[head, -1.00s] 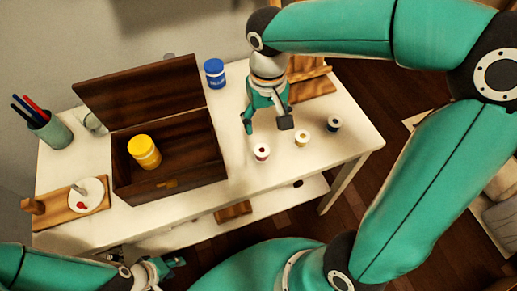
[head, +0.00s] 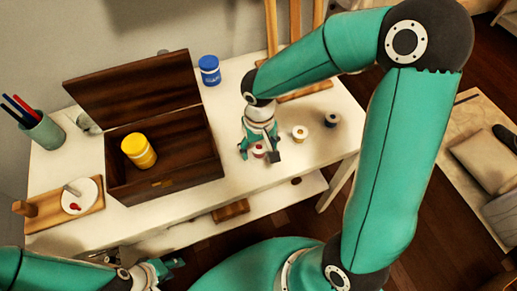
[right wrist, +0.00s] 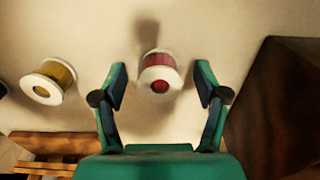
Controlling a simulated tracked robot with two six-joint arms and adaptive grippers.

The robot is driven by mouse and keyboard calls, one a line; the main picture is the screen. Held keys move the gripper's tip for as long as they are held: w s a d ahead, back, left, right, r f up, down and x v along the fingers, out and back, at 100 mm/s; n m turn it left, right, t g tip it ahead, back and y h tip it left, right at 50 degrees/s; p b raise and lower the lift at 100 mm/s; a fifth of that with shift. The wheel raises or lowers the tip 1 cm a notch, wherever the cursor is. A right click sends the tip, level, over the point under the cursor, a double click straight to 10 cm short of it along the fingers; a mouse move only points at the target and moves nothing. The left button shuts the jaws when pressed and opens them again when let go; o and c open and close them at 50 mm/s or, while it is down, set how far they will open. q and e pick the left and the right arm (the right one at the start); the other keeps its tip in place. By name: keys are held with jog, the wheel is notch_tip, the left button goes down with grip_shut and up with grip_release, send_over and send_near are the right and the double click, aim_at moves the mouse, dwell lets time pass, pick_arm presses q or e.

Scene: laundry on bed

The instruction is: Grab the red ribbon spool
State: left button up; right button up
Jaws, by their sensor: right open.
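The red ribbon spool (right wrist: 160,66) has white end discs and stands on the white table. In the right wrist view it lies between and just beyond the tips of my right gripper (right wrist: 160,82), which is open and empty. In the head view the spool (head: 259,151) shows between the fingers of my right gripper (head: 260,156), partly hidden by them. My left gripper (head: 160,268) is low at the front, away from the spool; its jaw state is unclear.
A yellow spool (head: 300,132) and a dark spool (head: 331,120) stand right of the red one. An open wooden box (head: 190,155) holding a yellow jar (head: 139,150) is on the left. A blue jar (head: 209,70) stands behind. The white table (head: 225,105) is bare between box and gripper.

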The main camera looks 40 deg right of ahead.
jog(key=shift+f, duration=0.15)
jog(key=c, duration=0.9)
jog(key=shift+c, duration=0.2)
